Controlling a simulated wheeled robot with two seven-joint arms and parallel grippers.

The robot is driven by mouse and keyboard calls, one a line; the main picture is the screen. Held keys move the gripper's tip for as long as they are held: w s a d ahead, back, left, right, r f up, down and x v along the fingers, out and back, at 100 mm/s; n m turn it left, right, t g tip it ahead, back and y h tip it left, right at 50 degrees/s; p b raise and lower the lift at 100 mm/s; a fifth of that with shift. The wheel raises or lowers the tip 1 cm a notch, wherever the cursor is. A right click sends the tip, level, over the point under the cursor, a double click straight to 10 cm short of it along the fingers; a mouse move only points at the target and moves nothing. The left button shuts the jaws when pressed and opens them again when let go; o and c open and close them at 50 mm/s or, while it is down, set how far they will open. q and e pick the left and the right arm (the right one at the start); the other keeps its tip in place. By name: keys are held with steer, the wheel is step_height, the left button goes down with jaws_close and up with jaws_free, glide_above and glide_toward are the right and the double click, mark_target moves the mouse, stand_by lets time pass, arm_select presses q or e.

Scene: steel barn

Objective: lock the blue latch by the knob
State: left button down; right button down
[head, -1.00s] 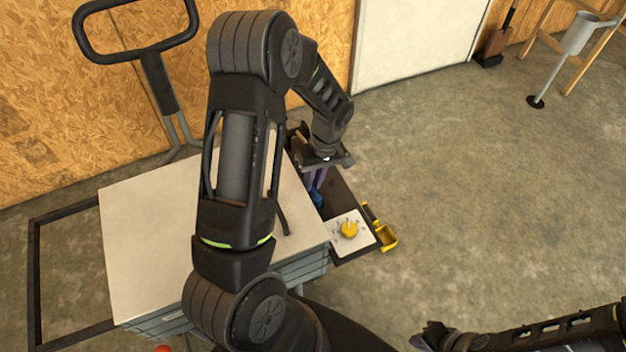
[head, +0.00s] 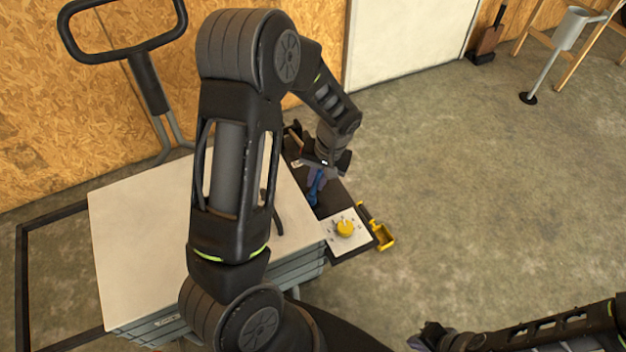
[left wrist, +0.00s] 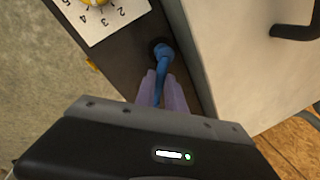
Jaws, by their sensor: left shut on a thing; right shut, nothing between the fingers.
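The blue latch (head: 315,184) is on the dark panel (head: 334,196) beside the white-topped cabinet. In the left wrist view the latch (left wrist: 162,58) shows as a blue arm with a rounded end on a dark pivot. My left gripper (head: 316,178) has its purple fingers closed on the latch; in the left wrist view the fingertips (left wrist: 163,85) lie on both sides of it. The gripper partly hides the latch in the head view. My right gripper (head: 428,338) is at the bottom edge, away from the panel, and shut with nothing in it.
A yellow knob (head: 345,228) on a white numbered plate (head: 335,241) sits near the latch. A yellow bracket (head: 383,237) is at the panel's edge. The white cabinet top (head: 140,230) has a dark handle (left wrist: 295,32).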

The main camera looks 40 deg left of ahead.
arm_select(q)
steer(key=m, duration=0.1)
steer(key=d+m, duration=0.1)
steer(key=m, duration=0.1)
steer(key=m+b, duration=0.1)
steer(key=shift+w+d+m+t, duration=0.1)
steer(key=shift+d+m+t, duration=0.2)
steer(key=shift+t, duration=0.1)
steer(key=m, duration=0.1)
steer(key=d+m, duration=0.1)
steer(key=m, duration=0.1)
steer(key=m+t+b, duration=0.1)
steer(key=m, duration=0.1)
steer(key=shift+s+d, duration=0.2)
steer(key=shift+s, duration=0.15)
steer(key=shift+m, duration=0.3)
steer(key=c, duration=1.7)
jaws_free()
steer(key=shift+r, duration=0.1)
step_height(320, 180, up, 8)
steer(key=d+p, duration=0.1)
steer(key=shift+s+d+f, duration=0.2)
steer(key=shift+s+f, duration=0.05)
steer(key=shift+s, duration=0.15)
